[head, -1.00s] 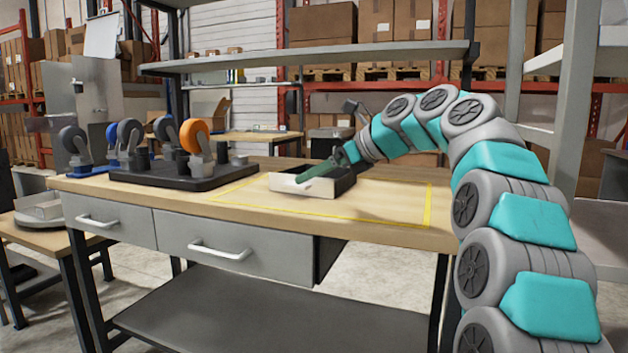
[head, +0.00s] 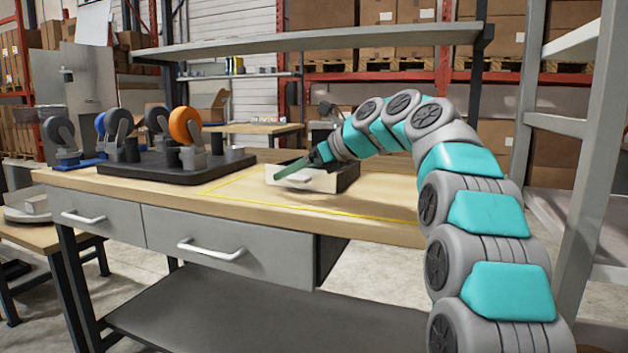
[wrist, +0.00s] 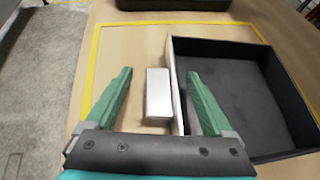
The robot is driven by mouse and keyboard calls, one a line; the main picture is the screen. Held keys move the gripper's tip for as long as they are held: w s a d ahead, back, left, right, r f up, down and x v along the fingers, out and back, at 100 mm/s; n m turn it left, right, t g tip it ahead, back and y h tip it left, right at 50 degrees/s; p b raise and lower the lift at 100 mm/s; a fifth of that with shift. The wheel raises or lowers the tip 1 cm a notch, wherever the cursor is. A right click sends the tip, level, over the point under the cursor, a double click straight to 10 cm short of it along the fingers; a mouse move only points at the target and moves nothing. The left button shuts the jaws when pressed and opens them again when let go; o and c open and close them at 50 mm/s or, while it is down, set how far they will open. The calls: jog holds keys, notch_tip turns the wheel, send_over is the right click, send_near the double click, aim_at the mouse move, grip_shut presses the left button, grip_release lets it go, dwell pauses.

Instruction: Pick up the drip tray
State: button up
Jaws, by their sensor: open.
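The drip tray (wrist: 245,88) is an open box with a dark inside and a pale front wall, resting on the workbench; it also shows in the head view (head: 349,177). A pale block-like handle (wrist: 158,95) stands out from its front wall. My gripper (wrist: 158,73) is open, with green fingers. In the wrist view its left finger is to the left of the handle and its right finger overlaps the tray's pale wall and inside edge. The handle lies between them, apart from the left finger. I cannot tell the fingers' height or whether the right one touches.
A yellow outline (wrist: 92,60) marks the benchtop around the tray. A dark base (head: 175,170) with caster wheels, one orange (head: 186,126), stands to the left. A grey shelf (head: 310,42) spans above the bench. Bare wood lies right of the tray.

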jog(key=shift+w+a+f, duration=0.3)
jog(key=shift+w+a, duration=0.05)
jog(key=shift+a, duration=0.1)
jog(key=shift+c, duration=0.2)
grip_shut()
dwell(1.0)
